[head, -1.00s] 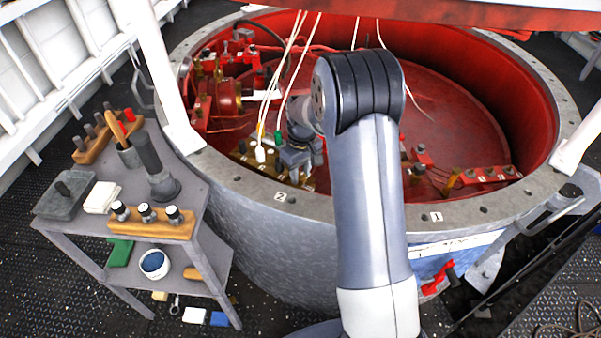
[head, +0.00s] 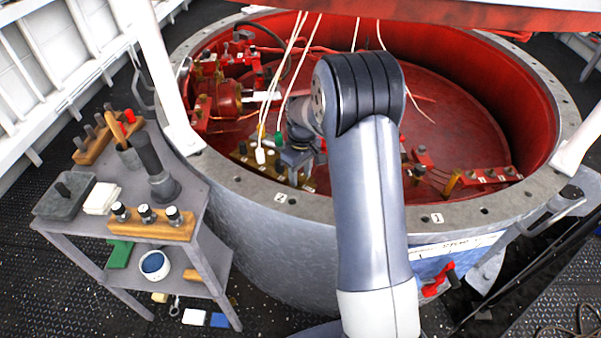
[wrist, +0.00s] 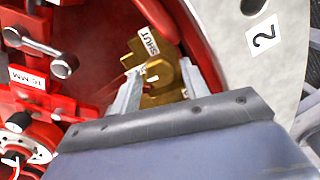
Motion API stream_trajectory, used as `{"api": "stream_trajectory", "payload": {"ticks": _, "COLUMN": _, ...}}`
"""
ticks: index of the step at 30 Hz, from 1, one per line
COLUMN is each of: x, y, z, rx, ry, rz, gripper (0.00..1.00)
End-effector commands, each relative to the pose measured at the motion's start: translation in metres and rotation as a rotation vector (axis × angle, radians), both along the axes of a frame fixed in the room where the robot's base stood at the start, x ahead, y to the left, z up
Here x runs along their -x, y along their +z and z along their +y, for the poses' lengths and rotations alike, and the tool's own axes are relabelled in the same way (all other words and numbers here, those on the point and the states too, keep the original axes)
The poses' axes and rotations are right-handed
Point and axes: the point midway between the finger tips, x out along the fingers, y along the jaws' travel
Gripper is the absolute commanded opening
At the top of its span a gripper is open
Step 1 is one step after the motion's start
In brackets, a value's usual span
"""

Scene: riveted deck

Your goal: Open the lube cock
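The brass cock (wrist: 160,68) with a white SHUT label shows at the top middle of the wrist view; I take it to be the lube cock. My gripper (wrist: 158,88) is at it, one finger on the left and one on the right of the brass body. The fingers stand wide apart, and no firm contact is visible. The gripper's palm hides the cock's lower part. In the head view my gripper (head: 297,158) reaches down inside the red well's near left rim, and my arm hides much of that spot.
The grey well rim (head: 345,210) carries number plates. Red fittings (head: 228,98) line the inner left wall, and white cords (head: 268,115) hang close to my gripper. A tool cart (head: 190,180) stands at left. In the wrist view a 16 MM plate (wrist: 30,78) and bolts lie left.

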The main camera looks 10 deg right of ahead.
Motion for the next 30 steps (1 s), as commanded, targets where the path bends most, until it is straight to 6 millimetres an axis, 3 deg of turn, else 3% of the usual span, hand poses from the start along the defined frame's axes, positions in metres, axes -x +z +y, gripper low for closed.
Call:
{"api": "stream_trajectory", "payload": {"ticks": 3, "x": 0.000, "y": 0.000, "z": 0.000, "rx": 0.001, "ry": 0.000, "rz": 0.001, "gripper": 0.52}}
{"api": "stream_trajectory", "payload": {"ticks": 13, "x": 0.000, "y": 0.007, "z": 0.000, "rx": 0.000, "ry": -0.001, "rz": -0.001, "gripper": 0.52}}
{"api": "stream_trajectory", "payload": {"ticks": 24, "x": -0.002, "y": 0.077, "z": -0.003, "rx": 0.001, "ry": -0.001, "rz": -0.003, "gripper": 0.52}}
{"api": "stream_trajectory", "payload": {"ticks": 30, "x": -0.002, "y": 0.102, "z": -0.004, "rx": 0.001, "ry": -0.001, "rz": -0.001, "gripper": 0.52}}
